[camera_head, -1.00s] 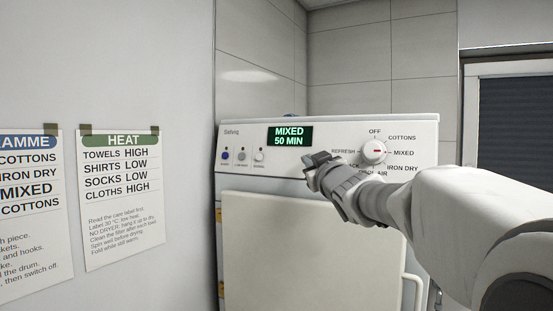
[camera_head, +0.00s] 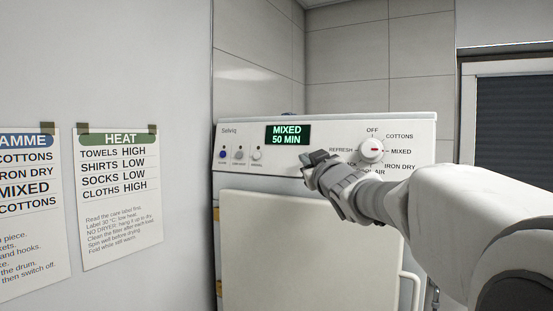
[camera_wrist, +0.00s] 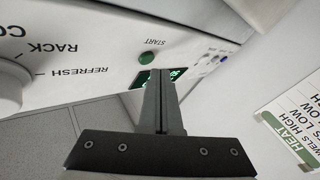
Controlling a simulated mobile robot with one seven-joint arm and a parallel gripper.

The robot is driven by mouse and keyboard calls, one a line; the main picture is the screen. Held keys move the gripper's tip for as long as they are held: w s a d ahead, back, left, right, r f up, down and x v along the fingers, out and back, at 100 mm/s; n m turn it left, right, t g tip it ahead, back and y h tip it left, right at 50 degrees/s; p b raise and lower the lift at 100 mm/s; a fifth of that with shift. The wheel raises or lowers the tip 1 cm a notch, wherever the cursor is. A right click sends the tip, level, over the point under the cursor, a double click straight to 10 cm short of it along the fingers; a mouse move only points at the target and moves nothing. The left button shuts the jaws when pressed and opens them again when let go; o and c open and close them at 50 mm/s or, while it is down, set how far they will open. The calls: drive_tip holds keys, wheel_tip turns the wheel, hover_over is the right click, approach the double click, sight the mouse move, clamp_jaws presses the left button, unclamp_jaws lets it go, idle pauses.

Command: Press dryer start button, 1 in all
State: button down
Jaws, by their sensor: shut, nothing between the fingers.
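The green start button (camera_wrist: 147,58) shows in the wrist view beside the word START on the white dryer panel. In the head view it cannot be seen; my gripper covers that part of the panel. My gripper (camera_head: 313,158) is in front of the panel, between the display and the dial. In the wrist view my gripper (camera_wrist: 161,76) is shut and empty, its tips just beside the button in the picture. Whether they touch the panel cannot be told. The dryer's display (camera_head: 288,134) reads MIXED 50 MIN.
The programme dial (camera_head: 371,150) right of my gripper has its red mark towards MIXED. Three small controls (camera_head: 239,154) sit on the panel's left. The closed dryer door (camera_head: 290,250) is below. A HEAT chart (camera_head: 118,200) hangs on the left wall.

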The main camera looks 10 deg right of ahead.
drive_tip(key=shift+w+d, duration=0.1)
drive_tip(key=shift+w, duration=0.05)
idle(0.7)
drive_tip(key=shift+w+d, duration=0.15)
drive_tip(key=shift+w, duration=0.05)
drive_tip(key=shift+w+d+f+p, duration=0.1)
drive_tip(key=shift+w+d+p, duration=0.15)
drive_tip(key=shift+p, duration=0.2)
idle(0.6)
drive_tip(key=shift+a, duration=0.1)
drive_tip(key=shift+s+a+b, duration=0.4)
drive_tip(key=shift+s+b, duration=0.1)
drive_tip(key=shift+s, duration=0.1)
